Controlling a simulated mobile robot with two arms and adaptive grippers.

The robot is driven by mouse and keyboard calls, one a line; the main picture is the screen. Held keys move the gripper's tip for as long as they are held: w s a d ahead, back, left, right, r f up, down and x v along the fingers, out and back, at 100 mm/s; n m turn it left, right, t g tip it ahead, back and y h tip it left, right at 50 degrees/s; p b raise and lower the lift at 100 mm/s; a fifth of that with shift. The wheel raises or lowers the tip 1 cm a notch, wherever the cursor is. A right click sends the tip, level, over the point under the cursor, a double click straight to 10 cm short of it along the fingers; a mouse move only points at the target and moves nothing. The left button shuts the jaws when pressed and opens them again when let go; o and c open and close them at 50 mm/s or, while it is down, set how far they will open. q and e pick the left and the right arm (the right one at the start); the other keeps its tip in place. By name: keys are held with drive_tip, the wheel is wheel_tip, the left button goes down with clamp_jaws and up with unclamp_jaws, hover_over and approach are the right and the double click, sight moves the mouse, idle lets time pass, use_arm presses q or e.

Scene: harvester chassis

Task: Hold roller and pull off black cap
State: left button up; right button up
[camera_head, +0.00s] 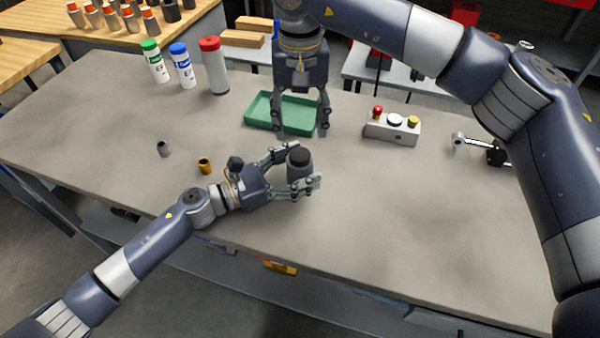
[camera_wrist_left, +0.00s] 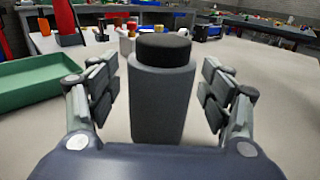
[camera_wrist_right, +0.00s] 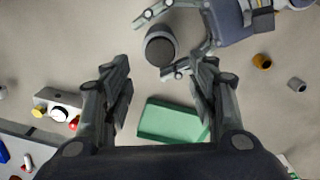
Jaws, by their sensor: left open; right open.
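A dark grey roller (camera_head: 299,172) stands upright on the table with a black cap (camera_head: 299,157) on its top. My left gripper (camera_head: 300,176) is open, with its fingers on either side of the roller. In the left wrist view the roller (camera_wrist_left: 160,103) stands between the spread fingers with a gap on each side, and the cap (camera_wrist_left: 164,48) is clear above them. My right gripper (camera_head: 302,130) is open and empty, pointing down over the green tray, behind the roller. In the right wrist view the cap (camera_wrist_right: 160,50) lies beyond its fingertips.
A green tray (camera_head: 262,124) lies behind the roller. A button box (camera_head: 392,128) stands to the right. A grey ring (camera_head: 163,149) and an orange-brown ring (camera_head: 205,165) lie left. Bottles (camera_head: 182,68) and a red-topped cylinder (camera_head: 214,70) stand at back left. The front right table is clear.

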sight(300, 153)
use_arm(q)
drive_tip(key=c, duration=1.6)
drive_tip(key=shift+c, duration=0.2)
use_arm(e)
drive_tip(key=shift+o, duration=0.9)
wheel_tip(300, 153, down, 8)
drive_tip(key=m, duration=1.8)
